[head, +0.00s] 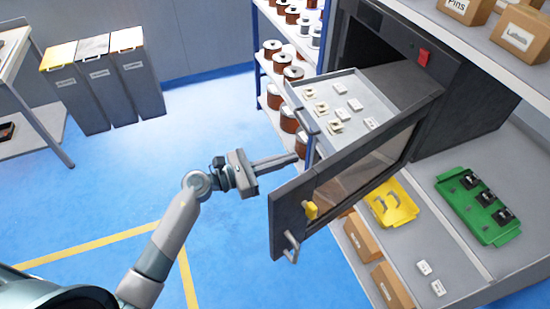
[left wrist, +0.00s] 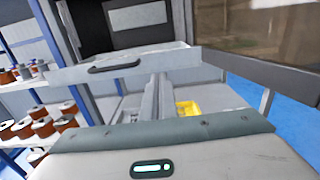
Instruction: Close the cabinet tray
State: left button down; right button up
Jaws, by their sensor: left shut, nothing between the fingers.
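The cabinet tray (head: 345,84) is light grey and pulled out of the dark cabinet (head: 482,110) at the upper right of the head view. Several small white and beige parts lie on it. In the left wrist view its front wall (left wrist: 185,59) with a dark handle (left wrist: 114,67) spans the upper middle. The cabinet door (head: 290,208), with a window, a yellow latch and a handle, stands open beside the tray. My left gripper (head: 294,160) is shut and empty, in front of the tray near its front edge. In the wrist view its fingers (left wrist: 158,88) point toward the tray front; contact cannot be told.
A rack with copper coils (head: 272,50) stands behind the tray. A yellow bin (head: 395,212) and a green tray (head: 480,208) sit on the shelf below the cabinet, with cardboard boxes (head: 362,238) lower down. Grey bins (head: 75,88) stand at the left. The blue floor is open.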

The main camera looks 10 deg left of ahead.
aim_at(327, 147)
pick_arm(q)
jog(key=p+x, duration=0.3)
jog(key=x, duration=0.5)
jog(key=shift+w+d+r, duration=0.1)
jog(key=shift+w+d, duration=0.2)
jog(key=shift+d, duration=0.05)
jog(key=shift+d, duration=0.1)
